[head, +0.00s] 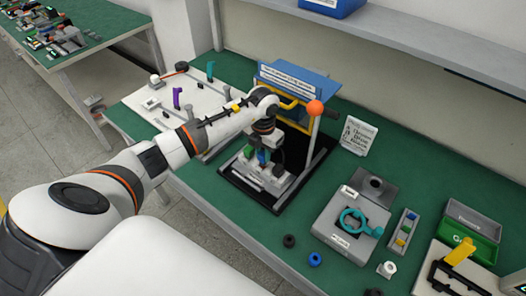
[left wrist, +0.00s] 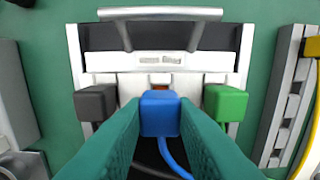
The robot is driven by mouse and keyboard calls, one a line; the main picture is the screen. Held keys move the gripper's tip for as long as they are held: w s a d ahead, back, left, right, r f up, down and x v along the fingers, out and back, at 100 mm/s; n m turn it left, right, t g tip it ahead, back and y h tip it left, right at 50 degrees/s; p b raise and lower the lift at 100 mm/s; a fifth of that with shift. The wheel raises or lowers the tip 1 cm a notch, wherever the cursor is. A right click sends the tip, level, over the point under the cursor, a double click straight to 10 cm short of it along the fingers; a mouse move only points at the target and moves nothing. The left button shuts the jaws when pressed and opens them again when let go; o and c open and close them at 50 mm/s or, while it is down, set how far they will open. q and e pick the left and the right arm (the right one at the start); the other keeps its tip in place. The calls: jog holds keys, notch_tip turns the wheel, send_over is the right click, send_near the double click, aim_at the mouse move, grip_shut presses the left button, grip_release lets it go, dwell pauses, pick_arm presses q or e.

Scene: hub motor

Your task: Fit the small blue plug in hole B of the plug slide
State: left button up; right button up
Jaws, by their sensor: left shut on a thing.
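The small blue plug (left wrist: 160,112) is between my left gripper's teal fingers (left wrist: 161,118) in the left wrist view, with a blue cable trailing below it. The gripper is shut on it. The plug is at the middle of the grey plug slide (left wrist: 88,62), between a black plug (left wrist: 97,102) and a green plug (left wrist: 226,102). The fingers hide its lower sides, and I cannot tell how deep it sits. In the head view my left gripper (head: 263,147) is above the slide (head: 252,176), with the blue plug (head: 262,157) below it. My right gripper is not in view.
An orange-knobbed lever (head: 315,108) stands close right of my left wrist, before a blue-topped station (head: 300,82). A white board (head: 185,108) is at left. A grey fixture with a teal ring (head: 354,221) is at right. Loose rings (head: 315,259) lie at the front.

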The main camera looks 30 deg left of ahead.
pick_arm(q)
jog(key=shift+f+b, duration=0.75)
jog(key=shift+f, duration=0.2)
jog(key=o, duration=1)
jog(key=shift+o, duration=0.2)
jog(key=shift+r, duration=0.1)
notch_tip(320, 180, up, 12)
jog(key=b, duration=0.2)
